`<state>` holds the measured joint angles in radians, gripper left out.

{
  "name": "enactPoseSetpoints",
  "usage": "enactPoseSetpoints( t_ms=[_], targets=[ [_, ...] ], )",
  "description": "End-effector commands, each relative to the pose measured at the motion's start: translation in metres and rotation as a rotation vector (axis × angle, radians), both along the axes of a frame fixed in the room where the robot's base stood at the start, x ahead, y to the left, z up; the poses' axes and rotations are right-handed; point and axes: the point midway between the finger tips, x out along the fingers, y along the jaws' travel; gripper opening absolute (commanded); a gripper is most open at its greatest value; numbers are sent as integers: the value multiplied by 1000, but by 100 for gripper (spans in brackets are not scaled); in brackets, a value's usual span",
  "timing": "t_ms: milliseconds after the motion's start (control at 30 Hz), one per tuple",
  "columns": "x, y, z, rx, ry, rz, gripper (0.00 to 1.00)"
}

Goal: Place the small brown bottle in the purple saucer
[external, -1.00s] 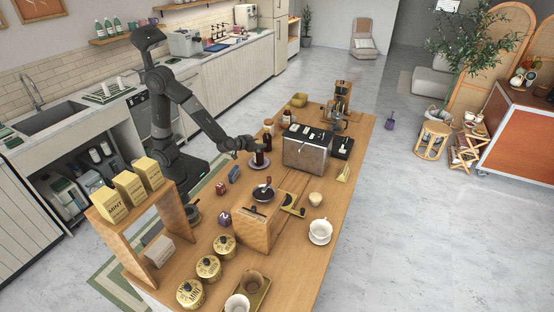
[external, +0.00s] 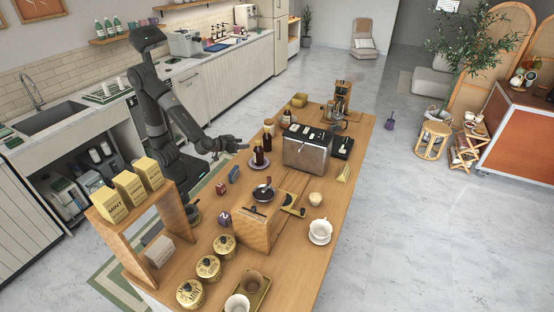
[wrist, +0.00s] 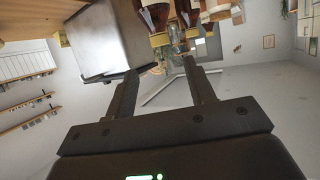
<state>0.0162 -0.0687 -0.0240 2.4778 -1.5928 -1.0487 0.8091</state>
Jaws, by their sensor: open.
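The small brown bottle (external: 258,156) stands upright in the purple saucer (external: 263,169) on the wooden counter, left of the metal machine. My gripper (external: 238,144) is open and empty, to the left of the bottle and apart from it. A second dark bottle (external: 267,143) stands just behind the saucer. In the wrist view, which is upside down, two amber bottles (wrist: 155,16) show at the top beyond my open fingers (wrist: 160,68). The saucer is not clear in that view.
The boxy metal machine (external: 307,150) stands right of the saucer and shows in the wrist view (wrist: 103,42). Jars (external: 268,127) stand behind. Small blue (external: 234,174) and red boxes (external: 220,188) and a dark round pan (external: 263,192) are nearer the front. Free air lies left of the counter.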

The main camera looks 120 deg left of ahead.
Motion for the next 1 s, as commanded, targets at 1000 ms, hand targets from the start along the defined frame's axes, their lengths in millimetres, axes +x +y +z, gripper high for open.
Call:
enactPoseSetpoints(
  t_ms=[1000],
  targets=[
    [-9,-195,79,-374,42,-1173,50]
  ],
)
